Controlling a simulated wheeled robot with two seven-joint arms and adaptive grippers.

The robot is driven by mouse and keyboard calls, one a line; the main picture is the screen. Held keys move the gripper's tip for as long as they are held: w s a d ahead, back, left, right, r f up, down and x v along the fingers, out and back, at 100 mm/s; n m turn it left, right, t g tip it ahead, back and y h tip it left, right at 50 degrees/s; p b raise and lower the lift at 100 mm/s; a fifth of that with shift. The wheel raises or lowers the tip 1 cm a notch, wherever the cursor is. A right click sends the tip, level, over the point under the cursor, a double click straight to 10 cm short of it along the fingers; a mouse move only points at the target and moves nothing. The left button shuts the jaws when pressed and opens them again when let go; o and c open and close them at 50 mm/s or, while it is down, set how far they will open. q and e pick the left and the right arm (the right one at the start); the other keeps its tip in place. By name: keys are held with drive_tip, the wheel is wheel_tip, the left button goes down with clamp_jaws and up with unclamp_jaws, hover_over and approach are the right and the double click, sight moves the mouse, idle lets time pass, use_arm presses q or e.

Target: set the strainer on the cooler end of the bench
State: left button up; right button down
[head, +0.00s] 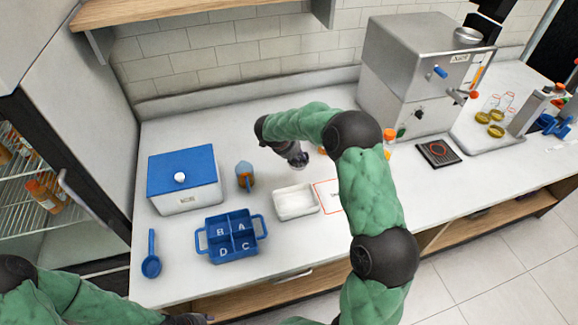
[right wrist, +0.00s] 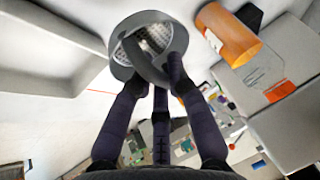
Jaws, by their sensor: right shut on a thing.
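The strainer (right wrist: 150,45) is a grey ring with a metal mesh, seen at my right fingertips in the right wrist view. My right gripper (right wrist: 155,70) is shut on it. In the head view the right gripper (head: 298,158) hangs over the middle of the bench, behind the white tray; the strainer is hard to make out there. The cooler (head: 186,200), a white box with a blue lid, stands at the left end of the bench (head: 340,262). My left gripper (head: 188,319) barely shows at the bottom edge, and its jaws cannot be read.
A white tray (head: 297,204) lies mid-bench. A steel juicer (head: 400,85) stands behind right. Bench between cooler and ladle is bare.

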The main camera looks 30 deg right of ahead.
drive_tip(key=w+f, duration=0.1)
drive_tip(key=w+a+f, duration=0.1)
drive_tip(key=f, duration=0.1)
drive_tip(key=w+f, duration=0.2)
drive_tip(key=shift+a+f+b, duration=0.2)
drive_tip(key=shift+f+b, duration=0.05)
drive_tip(key=shift+b, duration=0.05)
drive_tip(key=shift+w+f+b, duration=0.1)
drive_tip(key=shift+f+b, duration=0.2)
drive_tip(key=shift+f, duration=1.2)
drive_tip(key=shift+f, duration=0.1)
drive_tip(key=c, duration=1.2)
unclamp_jaws()
drive_tip(key=shift+c, duration=0.2)
drive_tip(key=shift+o, duration=0.2)
drive_tip(key=shift+a+r, duration=0.1)
drive_tip(key=shift+r, duration=0.25)
drive_tip(key=p+v, duration=0.1)
drive_tip(key=v, duration=1)
drive_tip(key=shift+r, duration=0.2)
